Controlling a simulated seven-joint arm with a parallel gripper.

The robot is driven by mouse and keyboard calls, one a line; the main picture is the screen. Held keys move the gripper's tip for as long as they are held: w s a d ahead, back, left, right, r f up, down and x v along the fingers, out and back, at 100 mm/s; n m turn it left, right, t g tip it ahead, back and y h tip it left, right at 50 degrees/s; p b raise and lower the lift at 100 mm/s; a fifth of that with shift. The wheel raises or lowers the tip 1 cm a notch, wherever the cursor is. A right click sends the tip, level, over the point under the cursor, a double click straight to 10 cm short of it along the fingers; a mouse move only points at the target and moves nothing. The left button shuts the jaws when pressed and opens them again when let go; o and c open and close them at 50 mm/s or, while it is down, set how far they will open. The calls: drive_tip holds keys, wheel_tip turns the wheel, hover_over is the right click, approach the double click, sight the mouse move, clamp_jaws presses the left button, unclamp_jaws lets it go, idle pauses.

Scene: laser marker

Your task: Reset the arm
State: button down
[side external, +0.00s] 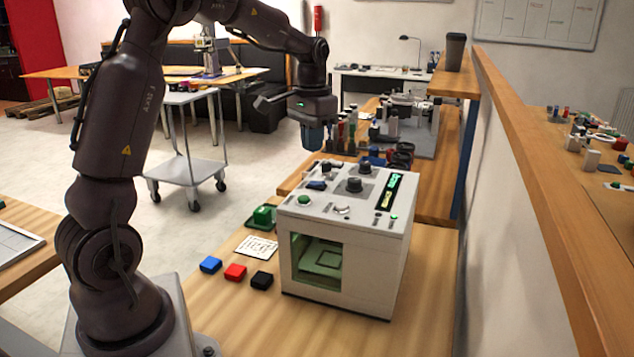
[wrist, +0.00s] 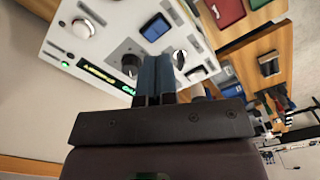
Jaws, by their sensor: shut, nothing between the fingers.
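My gripper (side external: 313,138) hangs above the back of the white laser marker box (side external: 345,215) in the side external view, fingers pointing down and apart from the box's top. In the wrist view its two blue-grey fingers (wrist: 154,78) are together, with nothing seen between them. The box's top panel also shows in the wrist view (wrist: 105,42), with dark knobs, a blue button (wrist: 155,27) and a green-lit display (wrist: 102,75). The box's front window (side external: 318,260) glows green, and a flat square plate is visible inside.
Blue (side external: 210,265), red (side external: 235,272) and black (side external: 262,280) blocks lie on the wooden table left of the box. Tools and bottles crowd the bench behind. A wood-topped partition (side external: 535,160) runs along the right.

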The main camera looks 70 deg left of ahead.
drive_tip(key=shift+s+f, duration=0.1)
drive_tip(key=shift+f, duration=0.25)
drive_tip(key=shift+s+d+f+n, duration=0.4)
drive_tip(key=shift+s, duration=0.15)
drive_tip(key=s+d+r+m+t, duration=0.2)
drive_tip(key=s+d+r, duration=0.1)
drive_tip(key=s+d, duration=0.5)
drive_tip(key=s+d+r+m+t, duration=0.1)
drive_tip(key=s+d+r+t, duration=0.2)
drive_tip(key=s+d, duration=0.5)
drive_tip(key=d, duration=0.4)
drive_tip(key=shift+r+m+t, duration=0.3)
drive_tip(key=shift+r+m, duration=0.05)
drive_tip(key=shift+m, duration=0.05)
